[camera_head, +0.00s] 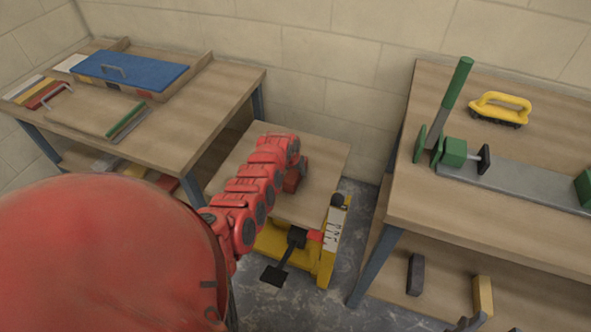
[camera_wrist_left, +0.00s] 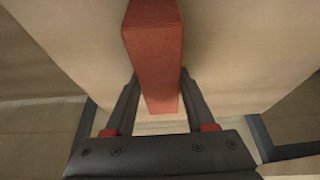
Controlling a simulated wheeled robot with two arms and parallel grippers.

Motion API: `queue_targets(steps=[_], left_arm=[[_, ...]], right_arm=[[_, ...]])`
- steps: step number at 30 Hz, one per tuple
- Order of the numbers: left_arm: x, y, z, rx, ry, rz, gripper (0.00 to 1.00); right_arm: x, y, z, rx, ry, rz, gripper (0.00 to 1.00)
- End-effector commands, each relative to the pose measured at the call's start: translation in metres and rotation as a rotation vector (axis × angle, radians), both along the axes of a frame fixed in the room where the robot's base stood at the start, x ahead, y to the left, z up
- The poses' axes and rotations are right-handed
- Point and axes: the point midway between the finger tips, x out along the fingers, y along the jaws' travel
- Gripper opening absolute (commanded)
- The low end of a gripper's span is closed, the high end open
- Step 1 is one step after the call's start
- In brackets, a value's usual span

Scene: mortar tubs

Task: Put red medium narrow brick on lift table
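The red brick (camera_wrist_left: 155,70) lies between the two dark fingers of my left gripper (camera_wrist_left: 160,82) in the left wrist view, with a finger against each side. Wooden board shows behind it. In the head view my left arm reaches over the lift table (camera_head: 325,158), which has a wooden top and a yellow base. My left gripper (camera_head: 296,178) is low over its top there, partly hidden by my arm. I cannot tell whether the brick touches the top. Dark tips at the bottom right edge may be my right gripper (camera_head: 476,322); its state is unclear.
A wooden workbench (camera_head: 232,82) with a blue-lidded box (camera_head: 150,72) stands left. Another bench (camera_head: 425,205) at right holds a green-handled tool (camera_head: 457,85) and a yellow-handled brush (camera_head: 500,102). Below it are a black brick (camera_head: 415,275) and a yellow brick (camera_head: 483,297). The lift table's right part is clear.

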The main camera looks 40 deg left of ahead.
Motion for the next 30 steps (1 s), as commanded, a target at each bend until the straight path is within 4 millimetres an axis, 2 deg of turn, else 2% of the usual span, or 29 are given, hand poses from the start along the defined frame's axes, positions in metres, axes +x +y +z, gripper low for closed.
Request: queue_targets(steps=[1,6,19,30], left_arm=[[0.001,0.0,0.001,0.002,-0.003,0.0,0.62],[0.001,0.0,0.001,0.0,-0.002,0.0,0.9],[-0.001,-0.001,0.005,0.0,0.001,-0.002,0.9],[-0.013,-0.003,0.039,0.002,-0.005,0.001,0.9]], right_arm=[[0.0,0.0,0.0,0.0,0.0,0.0,0.5],[0.0,0.0,0.0,0.0,0.0,0.0,0.5],[0.0,0.0,0.003,0.0,0.0,0.0,0.5],[0.0,0.0,0.016,0.0,0.0,0.0,0.5]])
